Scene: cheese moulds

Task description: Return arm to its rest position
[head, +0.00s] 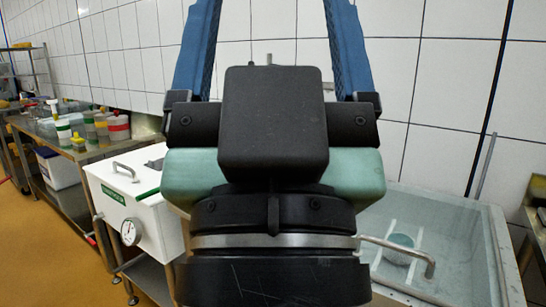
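My gripper (272,18) fills the middle of the head view, close to the camera and pointing up. Its two blue fingers stand wide apart, with only the tiled wall showing between them. The fingertips run out of the top of the picture. The black and green gripper body and wrist hide much of the scene behind.
A white vat with a dial gauge (130,231) stands at left. A large pale basin (496,268) at right holds a round pale mould (400,242) on a white rack. A side table (92,154) with tubs and bottles is further left. Yellow floor (40,260) is clear at far left.

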